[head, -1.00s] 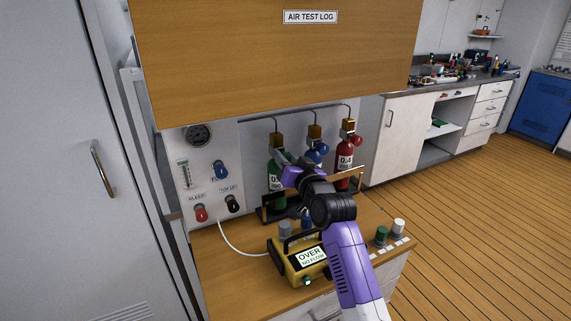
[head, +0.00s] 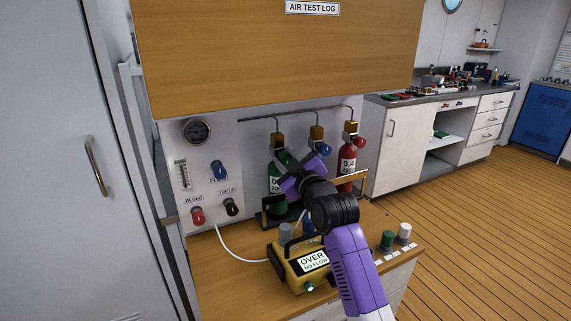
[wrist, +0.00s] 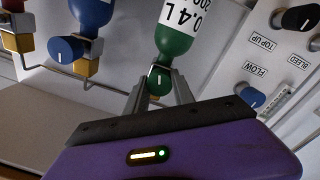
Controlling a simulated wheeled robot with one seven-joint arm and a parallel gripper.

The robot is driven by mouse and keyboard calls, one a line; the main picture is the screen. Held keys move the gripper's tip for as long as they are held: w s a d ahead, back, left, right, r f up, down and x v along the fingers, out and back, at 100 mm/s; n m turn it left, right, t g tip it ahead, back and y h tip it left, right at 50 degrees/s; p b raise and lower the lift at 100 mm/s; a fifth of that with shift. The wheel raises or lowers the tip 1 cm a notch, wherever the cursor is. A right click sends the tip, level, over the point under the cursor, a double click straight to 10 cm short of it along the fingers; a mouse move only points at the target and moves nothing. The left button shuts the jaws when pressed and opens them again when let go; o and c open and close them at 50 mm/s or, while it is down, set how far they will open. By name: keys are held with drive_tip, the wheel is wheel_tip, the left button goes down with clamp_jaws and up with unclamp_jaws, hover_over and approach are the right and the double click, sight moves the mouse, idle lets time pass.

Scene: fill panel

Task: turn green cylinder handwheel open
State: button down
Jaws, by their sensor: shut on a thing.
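The green cylinder (head: 275,178) stands in the rack, left of the blue and red cylinders, and it also shows upside down in the wrist view (wrist: 178,38). Its green handwheel (wrist: 160,82), with a pale mark on its face, sits between the fingertips of my gripper (wrist: 160,88). The fingers are shut on the wheel, one on each side. In the head view my gripper (head: 287,160) is in front of the green cylinder's upper part and hides the handwheel.
The blue cylinder's handwheel (wrist: 66,49) is close beside my gripper. The red cylinder (head: 346,160) stands at the right. A yellow meter (head: 287,262) reading "OVER NO FLOW" sits on the bench below my arm. The panel (head: 180,150) with knobs and gauge is at the left.

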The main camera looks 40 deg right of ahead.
drive_tip(key=shift+f+n+b, duration=0.25)
drive_tip(key=shift+n+b, duration=0.4)
drive_tip(key=shift+n, duration=0.95)
drive_tip(key=c, duration=1.3)
unclamp_jaws()
drive_tip(key=shift+o, duration=1.1)
drive_tip(key=shift+r, duration=0.1)
drive_tip(key=v, duration=0.8)
